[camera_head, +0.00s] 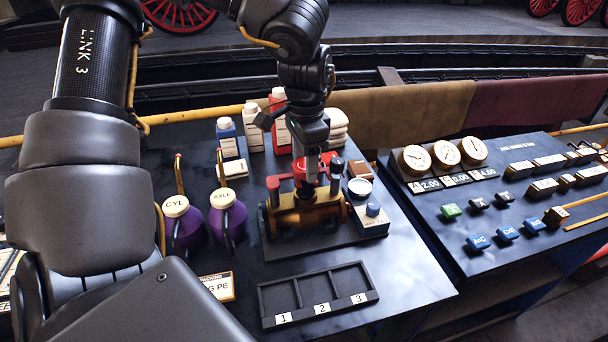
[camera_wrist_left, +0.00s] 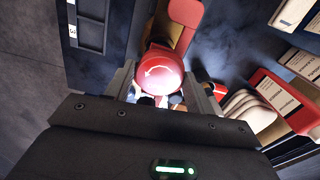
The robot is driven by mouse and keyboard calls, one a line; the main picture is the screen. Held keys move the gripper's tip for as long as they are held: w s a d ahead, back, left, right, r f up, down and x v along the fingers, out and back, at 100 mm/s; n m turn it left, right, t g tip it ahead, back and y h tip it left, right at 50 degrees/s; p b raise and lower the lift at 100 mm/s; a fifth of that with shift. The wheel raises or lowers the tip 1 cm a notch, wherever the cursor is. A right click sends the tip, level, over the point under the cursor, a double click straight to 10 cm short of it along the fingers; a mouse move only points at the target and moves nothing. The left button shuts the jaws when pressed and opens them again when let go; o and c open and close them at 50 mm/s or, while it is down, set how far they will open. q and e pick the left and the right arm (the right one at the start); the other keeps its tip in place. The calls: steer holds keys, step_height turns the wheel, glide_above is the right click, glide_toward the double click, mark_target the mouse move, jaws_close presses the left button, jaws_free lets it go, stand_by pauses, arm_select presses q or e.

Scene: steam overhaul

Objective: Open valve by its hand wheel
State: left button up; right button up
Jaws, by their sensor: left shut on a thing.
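The valve (camera_head: 326,214) has a brass-coloured body and stands on a dark base plate on the bench. Its red hand wheel (camera_head: 299,168) sits on top. My left gripper (camera_head: 309,178) points down over the wheel from above and is shut on it. In the left wrist view the red hand wheel (camera_wrist_left: 160,72) shows a round face with a curved white arrow, between the two fingers of my left gripper (camera_wrist_left: 162,88). The fingers hide part of the wheel, and its exact turn angle cannot be told. My right gripper is not in view.
Two purple oil cans (camera_head: 228,218) stand left of the valve. Several bottles (camera_head: 253,127) stand behind it. An empty three-slot tray (camera_head: 318,292) lies in front. A blue box (camera_head: 370,222) with a gauge is close on the right. A control panel (camera_head: 500,205) lies further right.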

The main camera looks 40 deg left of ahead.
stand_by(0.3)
arm_select(q)
steer(key=shift+f+n+b, duration=0.2)
steer(key=shift+n+b, duration=0.2)
steer(key=shift+b, duration=0.35)
steer(key=shift+r+n+b, duration=0.15)
steer(key=shift+n+b, duration=0.35)
steer(key=shift+c, duration=1)
steer(key=o, duration=1.3)
steer(key=shift+c, duration=1.2)
steer(key=shift+r, duration=0.1)
steer(key=shift+r+p, duration=1.2)
steer(key=shift+r, duration=1.8)
